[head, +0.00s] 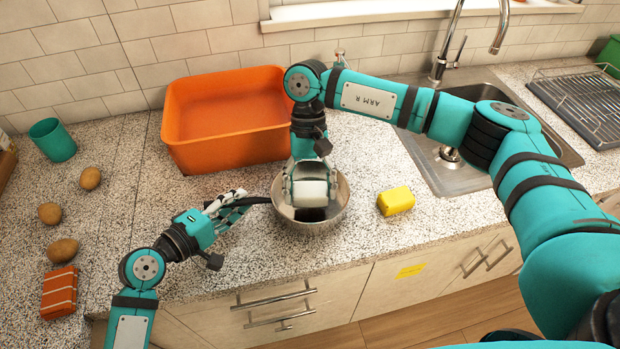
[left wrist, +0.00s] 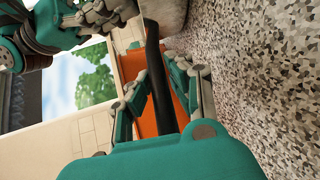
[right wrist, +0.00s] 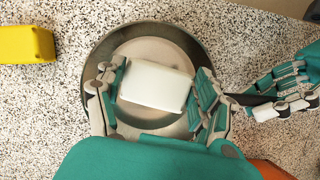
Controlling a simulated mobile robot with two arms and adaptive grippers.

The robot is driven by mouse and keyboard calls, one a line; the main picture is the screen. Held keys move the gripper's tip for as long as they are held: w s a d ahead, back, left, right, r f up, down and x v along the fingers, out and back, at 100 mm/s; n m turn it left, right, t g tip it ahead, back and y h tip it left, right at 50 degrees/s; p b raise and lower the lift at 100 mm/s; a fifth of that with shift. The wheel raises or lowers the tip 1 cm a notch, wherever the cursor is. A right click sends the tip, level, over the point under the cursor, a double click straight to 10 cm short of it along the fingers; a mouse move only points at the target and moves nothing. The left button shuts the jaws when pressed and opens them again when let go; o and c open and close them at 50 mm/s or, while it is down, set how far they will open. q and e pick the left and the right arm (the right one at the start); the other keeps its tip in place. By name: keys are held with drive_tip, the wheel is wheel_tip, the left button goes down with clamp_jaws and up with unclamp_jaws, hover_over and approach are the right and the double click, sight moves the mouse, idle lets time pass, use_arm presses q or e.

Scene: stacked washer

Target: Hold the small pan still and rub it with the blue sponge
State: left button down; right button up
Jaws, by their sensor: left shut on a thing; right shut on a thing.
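The small pan (head: 335,207) is round and metallic with a black handle (head: 257,200), and it sits on the counter near the front edge. My left gripper (head: 232,205) is shut on the handle, which runs between its fingers in the left wrist view (left wrist: 158,75). My right gripper (head: 310,190) points down into the pan and is shut on a pale, whitish block (right wrist: 155,87). The block looks like a sponge, but no blue shows on it. It is over the pan's inside (right wrist: 152,48); whether it touches the bottom is hidden.
A yellow block (head: 395,201) lies right of the pan. An orange tub (head: 225,115) stands behind, and the sink (head: 440,170) and a drying rack (head: 580,100) are to the right. Several potatoes (head: 62,250), an orange striped block (head: 59,293) and a teal cup (head: 52,140) are at left.

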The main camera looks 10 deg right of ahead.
use_arm(q)
drive_tip(key=shift+r, duration=0.1)
use_arm(e)
wheel_tip(320, 180, down, 3)
drive_tip(key=shift+w+f, duration=0.15)
drive_tip(key=shift+f, duration=0.05)
drive_tip(key=shift+w, duration=1.55)
drive_tip(key=shift+s, duration=1.7)
drive_tip(key=shift+w+a, duration=0.1)
drive_tip(key=shift+a, duration=0.05)
drive_tip(key=w, duration=0.3)
drive_tip(key=shift+w, duration=0.15)
drive_tip(key=shift+s, duration=1.75)
drive_tip(key=shift+r, duration=4.05)
wheel_tip(320, 180, up, 7)
